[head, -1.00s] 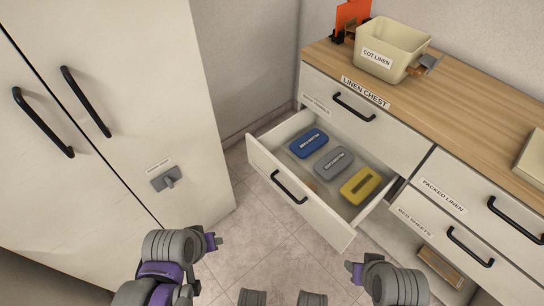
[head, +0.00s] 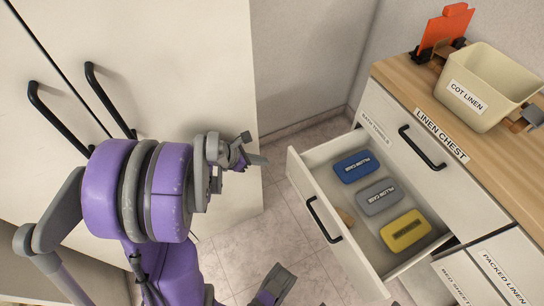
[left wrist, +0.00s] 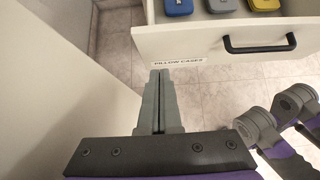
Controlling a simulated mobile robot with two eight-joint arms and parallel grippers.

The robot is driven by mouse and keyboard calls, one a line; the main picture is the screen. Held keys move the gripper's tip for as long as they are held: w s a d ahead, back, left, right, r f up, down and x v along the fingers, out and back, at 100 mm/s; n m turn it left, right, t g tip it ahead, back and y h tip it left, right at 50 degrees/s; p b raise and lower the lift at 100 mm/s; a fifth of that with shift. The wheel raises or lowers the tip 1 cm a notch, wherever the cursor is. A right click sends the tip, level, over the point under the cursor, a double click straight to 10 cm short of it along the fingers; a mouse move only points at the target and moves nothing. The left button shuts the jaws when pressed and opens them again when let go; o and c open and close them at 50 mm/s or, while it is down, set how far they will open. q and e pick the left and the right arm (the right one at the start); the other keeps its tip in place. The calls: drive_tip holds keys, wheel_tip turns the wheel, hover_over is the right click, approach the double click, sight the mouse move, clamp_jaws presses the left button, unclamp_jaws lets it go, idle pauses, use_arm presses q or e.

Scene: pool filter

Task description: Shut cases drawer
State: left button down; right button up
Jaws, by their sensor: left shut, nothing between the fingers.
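The cases drawer (head: 345,235) of the linen chest is pulled open, holding a blue case (head: 356,166), a grey case (head: 379,195) and a yellow case (head: 405,230). Its front has a black handle (head: 322,220). In the left wrist view the drawer front (left wrist: 200,40) bears a "PILLOW CASES" label, with the handle (left wrist: 258,47) to the right. My left gripper (head: 262,160) is shut and empty, left of the drawer front and apart from it in the head view. Its closed fingers (left wrist: 160,80) point toward the label. Grey and purple parts of mine show at the bottom; my right gripper's fingers are unclear.
A white cupboard (head: 205,60) with black handles stands at the left, behind my left arm. The chest top (head: 405,80) carries a cream "COT LINEN" bin (head: 480,95) and an orange item (head: 445,28). Tiled floor (head: 270,235) lies clear before the drawer.

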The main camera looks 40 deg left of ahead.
sight(295, 160)
use_arm(q)
drive_tip(key=shift+w+d+f+b, duration=0.5)
drive_tip(key=shift+w+f, duration=0.45)
drive_tip(key=shift+w, duration=0.55)
drive_tip(key=shift+w+d+f+b, duration=0.25)
drive_tip(key=shift+w+d+f, duration=0.6)
drive_tip(key=shift+w, duration=0.6)
drive_tip(key=shift+w+d+f+b, duration=0.45)
drive_tip(key=shift+w+f, duration=0.55)
drive_tip(key=shift+w, duration=0.5)
drive_tip(key=shift+w+d, duration=0.1)
drive_tip(key=w+d+b, duration=0.1)
drive_tip(key=w+d, duration=0.4)
drive_tip(key=w, duration=0.8)
drive_tip(key=w+d+b, duration=0.1)
drive_tip(key=w+d, duration=0.5)
drive_tip(key=w, duration=0.8)
drive_tip(key=shift+b, duration=0.35)
drive_tip(key=shift+s, duration=0.1)
